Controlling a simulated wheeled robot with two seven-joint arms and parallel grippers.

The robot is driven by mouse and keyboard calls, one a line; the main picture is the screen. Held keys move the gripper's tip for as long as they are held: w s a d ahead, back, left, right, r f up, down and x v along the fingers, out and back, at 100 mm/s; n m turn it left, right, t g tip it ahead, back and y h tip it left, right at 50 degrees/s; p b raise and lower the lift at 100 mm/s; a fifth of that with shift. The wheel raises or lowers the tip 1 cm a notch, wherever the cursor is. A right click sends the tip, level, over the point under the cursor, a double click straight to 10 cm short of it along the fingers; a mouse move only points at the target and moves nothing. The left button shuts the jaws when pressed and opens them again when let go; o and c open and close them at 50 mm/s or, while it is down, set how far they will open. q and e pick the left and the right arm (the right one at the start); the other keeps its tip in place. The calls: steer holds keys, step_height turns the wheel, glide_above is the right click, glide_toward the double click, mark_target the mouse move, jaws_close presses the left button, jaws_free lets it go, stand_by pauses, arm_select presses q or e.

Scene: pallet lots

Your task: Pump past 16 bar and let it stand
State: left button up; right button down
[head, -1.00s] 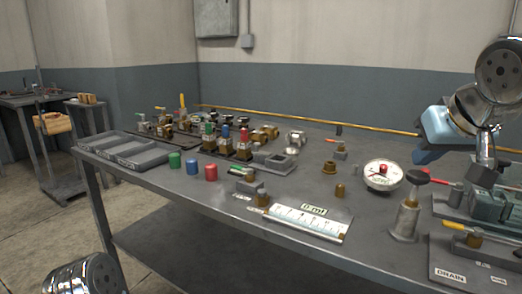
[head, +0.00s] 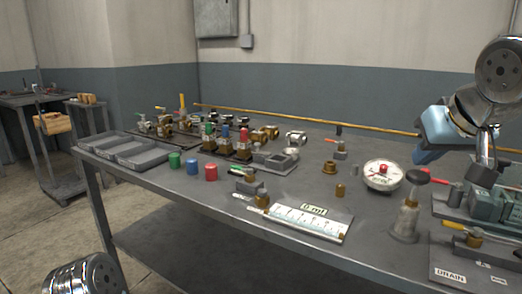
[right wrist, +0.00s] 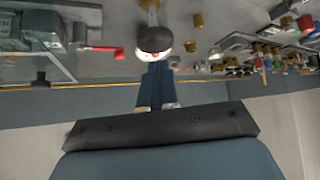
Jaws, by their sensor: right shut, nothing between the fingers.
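The hand pump (head: 405,218) stands upright on the bench at the right, with a dark round knob (head: 417,176) on top. The round white pressure gauge (head: 383,174) lies just left of it, with red near the middle of its dial. The figures are too small to read. My right gripper (head: 424,157) is shut and empty, close above the knob in the head view. In the right wrist view, the shut blue fingers (right wrist: 155,72) point at the knob (right wrist: 154,38). I cannot tell whether they touch it. My left gripper is out of view.
A sight scale (head: 306,222) with a "0 ml" label lies in front of the gauge. A plate marked DRAIN (head: 450,274) with a yellow-capped valve is at the right front. Red, blue and green caps and grey trays (head: 125,150) fill the left.

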mark_target(420, 175)
steer(key=shift+f, duration=0.15)
stand_by(0.4)
steer(key=shift+f+b, duration=1.2)
steer(key=shift+f, duration=0.1)
steer(key=shift+f+b, duration=0.5)
steer(key=shift+f, duration=0.15)
step_height(420, 175, up, 6)
steer(key=p, duration=0.5)
steer(key=shift+p, duration=0.4)
steer(key=shift+r, duration=0.9)
